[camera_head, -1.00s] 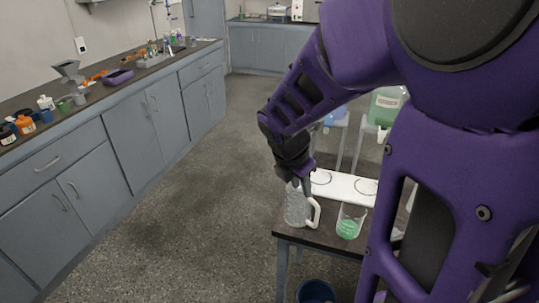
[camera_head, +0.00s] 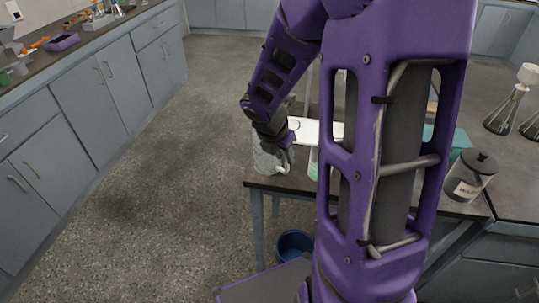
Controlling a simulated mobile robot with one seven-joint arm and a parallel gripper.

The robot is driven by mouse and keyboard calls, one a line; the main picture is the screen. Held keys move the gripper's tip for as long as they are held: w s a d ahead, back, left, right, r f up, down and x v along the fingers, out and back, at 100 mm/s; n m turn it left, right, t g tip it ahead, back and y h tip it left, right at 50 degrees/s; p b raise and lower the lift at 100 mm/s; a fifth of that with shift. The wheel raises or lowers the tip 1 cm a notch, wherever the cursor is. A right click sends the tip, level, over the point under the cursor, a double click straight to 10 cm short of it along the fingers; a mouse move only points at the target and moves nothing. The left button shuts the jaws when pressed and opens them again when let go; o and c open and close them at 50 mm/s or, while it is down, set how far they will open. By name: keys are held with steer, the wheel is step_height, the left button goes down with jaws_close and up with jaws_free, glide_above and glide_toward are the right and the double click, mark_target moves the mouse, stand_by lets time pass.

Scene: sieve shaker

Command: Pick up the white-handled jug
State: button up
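The white-handled jug (camera_head: 266,162) is a grey, translucent vessel at the left end of the dark bench. Its white handle is on its right side and partly covered. My gripper (camera_head: 284,158) reaches down from above at the jug's upper right, by the handle. The wrist and arm hide most of the fingers, so I cannot tell whether they are closed on the handle. The jug looks upright, at the bench's edge.
A white board (camera_head: 310,130) lies behind the jug. A beaker with green liquid (camera_head: 313,163) is mostly hidden by my arm. A lidded jar (camera_head: 470,177) and flasks (camera_head: 507,108) stand to the right. A blue bucket (camera_head: 293,245) is on the floor below. Open floor lies left.

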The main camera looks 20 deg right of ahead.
mark_target(287, 171)
steer(key=b+x, duration=0.2)
steer(key=x, duration=0.2)
steer(key=shift+w+d+f, duration=0.1)
steer(key=shift+w+f, duration=0.05)
steer(key=shift+f, duration=0.2)
jaws_close()
steer(key=shift+r, duration=0.1)
stand_by(1.0)
